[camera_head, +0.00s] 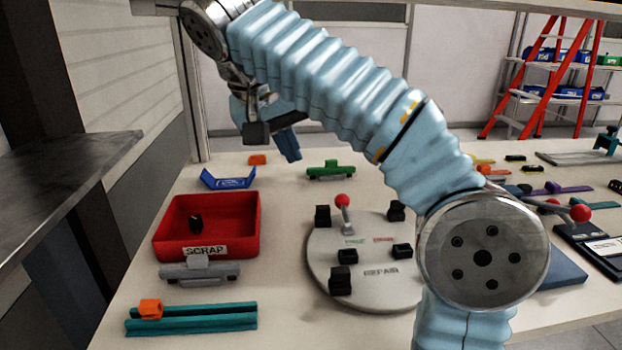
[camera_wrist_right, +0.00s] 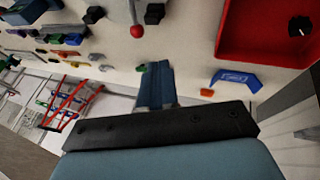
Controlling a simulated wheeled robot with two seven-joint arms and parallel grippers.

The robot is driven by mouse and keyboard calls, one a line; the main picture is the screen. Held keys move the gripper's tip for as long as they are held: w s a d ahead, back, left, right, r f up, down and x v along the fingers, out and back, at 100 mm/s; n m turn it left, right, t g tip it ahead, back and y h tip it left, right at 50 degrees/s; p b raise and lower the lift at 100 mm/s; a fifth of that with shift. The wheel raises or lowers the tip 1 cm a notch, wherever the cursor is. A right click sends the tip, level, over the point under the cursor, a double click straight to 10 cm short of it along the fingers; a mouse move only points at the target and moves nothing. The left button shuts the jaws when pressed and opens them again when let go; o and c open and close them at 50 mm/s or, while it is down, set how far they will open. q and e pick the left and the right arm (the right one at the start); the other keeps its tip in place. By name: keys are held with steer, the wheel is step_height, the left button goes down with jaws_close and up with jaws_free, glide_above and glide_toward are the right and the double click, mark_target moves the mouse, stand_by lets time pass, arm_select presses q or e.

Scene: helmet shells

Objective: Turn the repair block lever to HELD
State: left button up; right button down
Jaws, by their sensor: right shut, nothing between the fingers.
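The repair block is a round grey plate (camera_head: 322,262) marked REPAIR, with several black blocks on it. Its lever has a short metal shaft and a red ball (camera_head: 341,200), which leans slightly left above a small green label and a red label too small to read surely. The red ball (camera_wrist_right: 137,31) also shows at the top of the right wrist view. My right gripper (camera_head: 291,155) is shut and empty, up and left of the lever and apart from it. Its blue fingers (camera_wrist_right: 155,88) point toward the table in the right wrist view. My left gripper is not in view.
A red SCRAP bin (camera_head: 163,240) stands left of the plate, with a blue bracket (camera_head: 228,182) behind it and teal rails (camera_head: 190,320) in front. A green part (camera_head: 330,170) lies behind the plate. A second red-knobbed lever (camera_head: 580,212) is at right. My right arm hides the right-centre table.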

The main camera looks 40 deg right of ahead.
mark_target(345, 210)
steer(key=b+x, duration=0.3)
steer(key=x, duration=0.7)
steer(key=shift+s+d+f, duration=0.1)
steer(key=shift+d+f, duration=0.15)
steer(key=shift+s+d+f+b, duration=0.15)
steer(key=shift+s+d+f, duration=0.05)
steer(key=shift+d, duration=0.3)
steer(key=shift+s+d+f+b, duration=0.15)
steer(key=shift+s+d+f, duration=0.1)
steer(key=shift+d, duration=0.25)
steer(key=shift+s+d+f, duration=0.15)
steer(key=shift+d, duration=0.3)
steer(key=shift+d, duration=0.15)
